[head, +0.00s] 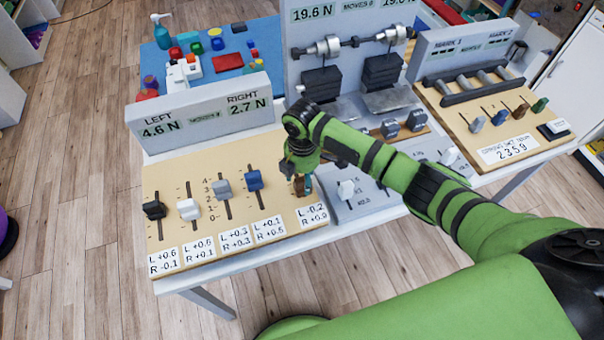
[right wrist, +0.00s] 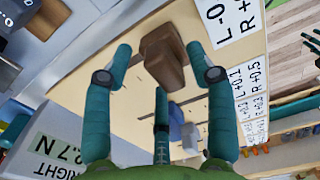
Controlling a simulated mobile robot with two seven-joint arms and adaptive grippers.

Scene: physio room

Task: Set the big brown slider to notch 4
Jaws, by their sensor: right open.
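The big brown slider (head: 299,187) is the rightmost of the sliders on the wooden board, above the card reading L -0.2, R +0.9. My right gripper (head: 303,178) is over it and hides part of it and its slot, so its notch cannot be read. In the right wrist view the brown slider knob (right wrist: 165,57) stands between the spread teal fingers of my right gripper (right wrist: 160,58), which is open, with gaps visible at both sides. My left gripper is not in view.
Black (head: 153,209), white (head: 188,208), grey (head: 223,189) and blue (head: 254,180) sliders stand to the left on the same board. A 0–4 scale is printed beside the grey one. A display panel (head: 205,117) reads 4.6 N and 2.7 N behind.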

